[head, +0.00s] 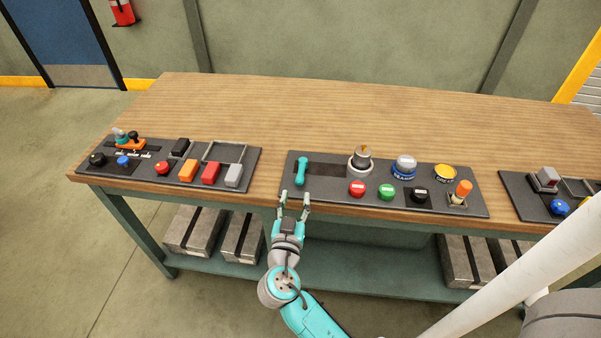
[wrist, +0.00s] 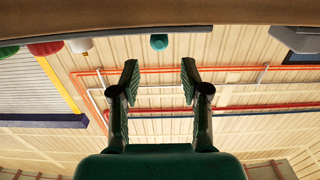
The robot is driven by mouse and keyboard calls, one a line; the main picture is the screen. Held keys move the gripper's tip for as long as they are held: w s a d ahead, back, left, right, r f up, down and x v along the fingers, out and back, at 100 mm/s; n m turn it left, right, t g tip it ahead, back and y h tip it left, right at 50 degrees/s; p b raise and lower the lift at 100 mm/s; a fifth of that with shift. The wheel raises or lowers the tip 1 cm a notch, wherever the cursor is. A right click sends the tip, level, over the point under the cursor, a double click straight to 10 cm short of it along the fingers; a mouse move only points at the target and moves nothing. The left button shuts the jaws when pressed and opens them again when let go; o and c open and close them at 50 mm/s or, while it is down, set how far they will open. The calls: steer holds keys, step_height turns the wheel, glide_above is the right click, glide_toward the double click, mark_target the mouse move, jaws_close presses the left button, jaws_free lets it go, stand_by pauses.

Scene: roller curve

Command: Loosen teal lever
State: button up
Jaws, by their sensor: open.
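The teal lever (head: 300,171) stands at the left end of the middle dark control panel (head: 328,186) on the wooden workbench. It sits beside a dark slot. My gripper (head: 294,202) is at the front edge of the bench, just in front of the lever, with its two fingers apart and nothing between them. In the wrist view a rounded teal end (wrist: 158,42), apparently the lever's, shows beyond and between the open fingertips of my gripper (wrist: 160,72). The lever is apart from the fingers.
Right of the lever are a grey knob (head: 361,162), a red button (head: 357,188), a green button (head: 386,191) and an orange-topped switch (head: 462,191). Other panels lie to the left (head: 130,175) and right (head: 515,187). The bench behind the panels is clear.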

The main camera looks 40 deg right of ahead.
mark_target(303, 163)
steer(key=x, duration=1)
steer(key=shift+d, duration=0.1)
jaws_close()
